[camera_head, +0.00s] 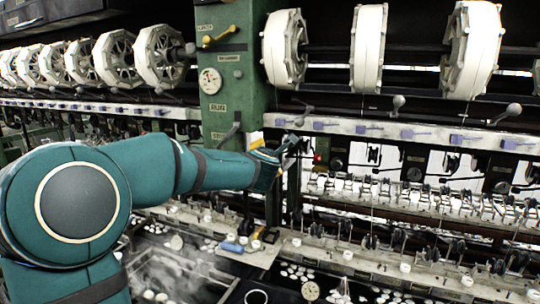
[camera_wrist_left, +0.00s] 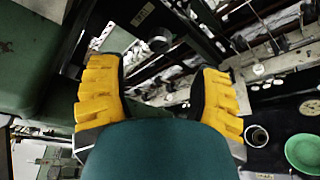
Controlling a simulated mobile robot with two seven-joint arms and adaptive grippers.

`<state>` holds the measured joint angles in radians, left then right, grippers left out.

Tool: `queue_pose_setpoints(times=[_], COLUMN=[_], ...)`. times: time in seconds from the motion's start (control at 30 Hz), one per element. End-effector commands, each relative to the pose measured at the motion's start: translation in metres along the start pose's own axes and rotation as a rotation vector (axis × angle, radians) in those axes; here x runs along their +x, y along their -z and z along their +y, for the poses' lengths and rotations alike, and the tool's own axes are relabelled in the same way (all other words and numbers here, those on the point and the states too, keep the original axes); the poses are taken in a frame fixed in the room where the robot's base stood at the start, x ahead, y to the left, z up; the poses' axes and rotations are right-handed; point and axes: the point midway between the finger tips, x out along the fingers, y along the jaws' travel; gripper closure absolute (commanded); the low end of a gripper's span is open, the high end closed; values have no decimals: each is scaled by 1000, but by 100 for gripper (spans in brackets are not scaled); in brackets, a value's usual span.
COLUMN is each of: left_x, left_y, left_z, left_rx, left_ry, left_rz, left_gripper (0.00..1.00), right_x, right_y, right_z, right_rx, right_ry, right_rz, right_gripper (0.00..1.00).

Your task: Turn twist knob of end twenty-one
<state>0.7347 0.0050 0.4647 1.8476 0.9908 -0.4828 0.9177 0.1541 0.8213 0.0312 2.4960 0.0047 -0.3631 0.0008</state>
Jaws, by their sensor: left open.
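My left arm reaches across the head view, and its gripper (camera_head: 278,152) is just right of the green column, at the rail's left end. In the left wrist view the gripper (camera_wrist_left: 160,72) has its two yellow fingers spread wide, with nothing held. A dark round knob (camera_wrist_left: 160,44) shows beyond the gap between the fingers, apart from them. Several small blue-violet knobs (camera_head: 368,129) sit along the pale rail (camera_head: 340,126) in the head view. I cannot read which one belongs to end twenty-one. My right gripper is out of view.
A green column (camera_head: 225,75) with a gauge (camera_head: 210,81) stands close behind my arm. White reels (camera_head: 368,48) hang above the rail. Rows of thread guides and basins lie below. A green bowl (camera_wrist_left: 303,152) and metal cup (camera_wrist_left: 257,136) show at lower right in the wrist view.

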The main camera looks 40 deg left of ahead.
Motion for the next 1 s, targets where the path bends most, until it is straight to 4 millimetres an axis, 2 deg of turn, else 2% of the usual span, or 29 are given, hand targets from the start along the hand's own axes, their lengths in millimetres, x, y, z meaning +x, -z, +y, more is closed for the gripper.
queue_pose_setpoints(times=[0.1, 0.3, 0.5, 0.93, 0.97, 1.0], left_x=[23, 55, 76, 83, 83, 83], left_y=[0, 0, -1, 0, 0, 0], left_z=[0, 0, 1, 0, 0, 0], left_rx=[0, 0, 1, 2, 2, 2], left_ry=[2, 1, 0, -1, -1, -1], left_rz=[0, 0, 0, -1, -1, -1], left_gripper=[36, 36, 36, 36, 38, 52], right_x=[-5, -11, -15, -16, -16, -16], right_y=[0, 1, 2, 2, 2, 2], right_z=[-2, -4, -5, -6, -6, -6], right_rx=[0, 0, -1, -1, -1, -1], right_ry=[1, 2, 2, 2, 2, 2], right_rz=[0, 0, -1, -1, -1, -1], right_gripper=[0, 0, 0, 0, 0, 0])
